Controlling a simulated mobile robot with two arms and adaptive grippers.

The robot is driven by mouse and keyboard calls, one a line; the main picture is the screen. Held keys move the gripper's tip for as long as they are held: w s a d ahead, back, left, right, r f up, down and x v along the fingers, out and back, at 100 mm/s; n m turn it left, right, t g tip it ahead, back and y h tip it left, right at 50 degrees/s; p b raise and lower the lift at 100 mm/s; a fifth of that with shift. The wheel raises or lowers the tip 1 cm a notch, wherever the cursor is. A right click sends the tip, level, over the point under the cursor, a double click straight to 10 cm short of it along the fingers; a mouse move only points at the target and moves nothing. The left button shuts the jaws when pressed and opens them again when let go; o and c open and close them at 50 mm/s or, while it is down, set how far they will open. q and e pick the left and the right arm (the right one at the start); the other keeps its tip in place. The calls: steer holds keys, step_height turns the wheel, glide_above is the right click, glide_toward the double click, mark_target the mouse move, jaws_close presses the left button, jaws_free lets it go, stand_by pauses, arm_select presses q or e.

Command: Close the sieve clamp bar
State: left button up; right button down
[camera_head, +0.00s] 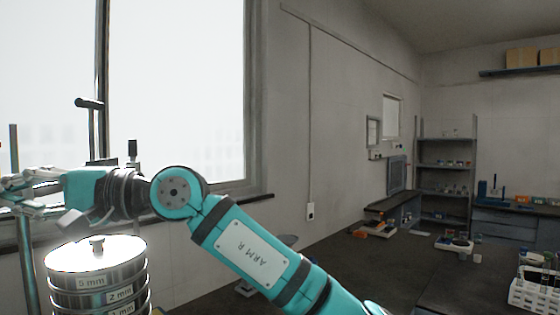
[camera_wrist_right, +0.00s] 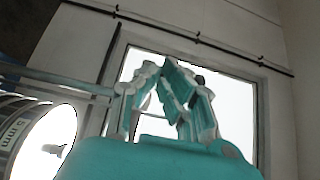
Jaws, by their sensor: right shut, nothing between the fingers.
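The sieve stack (camera_head: 95,280) stands at the lower left of the head view, with a bright lid and a small knob on top. Its labelled rings read 5 mm and 2 mm. The lid (camera_wrist_right: 48,140) also shows at the left of the wrist view. An upright post (camera_head: 24,262) stands left of the stack, and a dark T-shaped handle (camera_head: 90,103) rises behind it. I cannot tell which part is the clamp bar. My right gripper (camera_head: 14,186) is shut and empty, above and left of the lid, near the post. Its fingers (camera_wrist_right: 168,72) show in the wrist view. My left gripper is out of view.
A bright window (camera_head: 185,85) is behind the stack. A dark bench (camera_head: 400,255) runs right, with a white rack (camera_head: 535,290) of bottles at its right edge. Shelves (camera_head: 445,170) stand at the back. My right arm crosses the middle foreground.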

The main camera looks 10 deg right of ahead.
steer(key=shift+a, duration=1)
